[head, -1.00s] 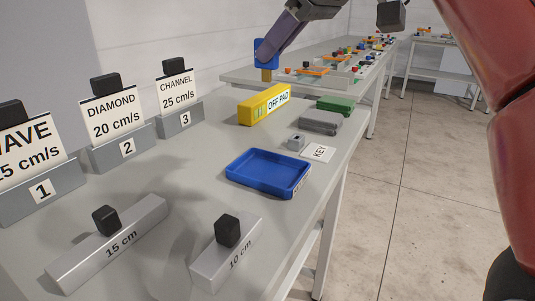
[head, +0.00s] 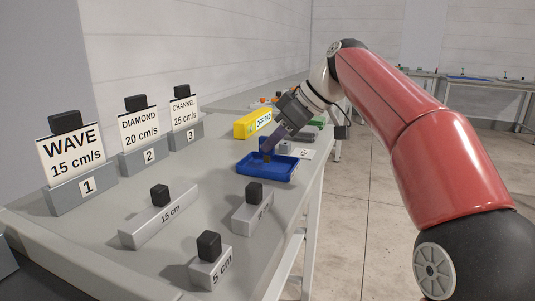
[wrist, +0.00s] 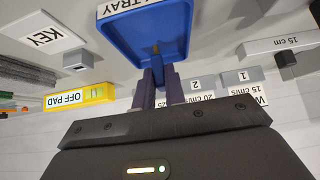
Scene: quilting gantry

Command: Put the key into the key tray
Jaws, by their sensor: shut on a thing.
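The blue key tray (head: 282,173) lies on the grey bench, and its floor and labelled wall also show in the wrist view (wrist: 122,34). My gripper (head: 268,147) points down over the tray, its purple fingers shut on the key. Of the key, a blue head shows between the fingers in the wrist view (wrist: 157,63), with a small brass shaft beyond it over the tray floor. The fingers hide part of the key. I cannot tell whether its tip touches the tray floor.
A white KEY label (head: 304,153) and a small grey holder (wrist: 77,60) are beside the tray. The yellow OFF PAD block (head: 252,124) stands behind. Grey blocks marked 15 cm (head: 160,217), 10 cm (head: 250,215) and 5 cm (head: 209,272) stand in front. Numbered signs line the left.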

